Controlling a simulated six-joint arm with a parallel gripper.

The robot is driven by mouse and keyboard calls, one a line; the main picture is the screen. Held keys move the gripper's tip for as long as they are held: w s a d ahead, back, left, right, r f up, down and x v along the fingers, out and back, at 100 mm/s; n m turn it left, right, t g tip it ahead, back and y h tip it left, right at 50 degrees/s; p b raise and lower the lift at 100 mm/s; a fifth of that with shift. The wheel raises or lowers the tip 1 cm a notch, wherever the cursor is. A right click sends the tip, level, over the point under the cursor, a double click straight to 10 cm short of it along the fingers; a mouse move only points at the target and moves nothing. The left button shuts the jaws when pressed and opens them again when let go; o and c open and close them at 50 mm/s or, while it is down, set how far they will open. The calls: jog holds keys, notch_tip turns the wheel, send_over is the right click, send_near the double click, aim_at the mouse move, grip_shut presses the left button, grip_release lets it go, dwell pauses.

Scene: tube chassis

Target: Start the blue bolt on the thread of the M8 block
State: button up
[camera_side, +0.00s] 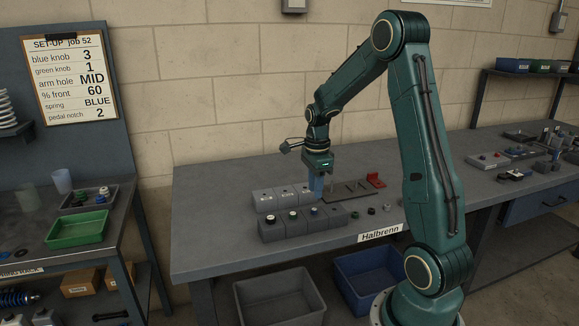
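My gripper (317,188) points down over the right end of a row of light grey labelled blocks (284,197). The labels are too small to read for certain, so I cannot tell which is the M8 block. Light blue shows below my gripper's body; I cannot tell whether it is its fingers or something held. I cannot pick out the blue bolt or any thread. Whether the fingers touch the block behind them is also unclear.
Dark grey blocks (303,223) stand in front, some with small caps on top. Small round parts (371,211) lie to their right. A dark slotted plate (345,194) and a red bracket (376,180) lie behind. The bench's left part (215,220) is clear.

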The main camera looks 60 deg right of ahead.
aim_at(314, 209)
jog(key=shift+f, duration=3.1)
grip_shut()
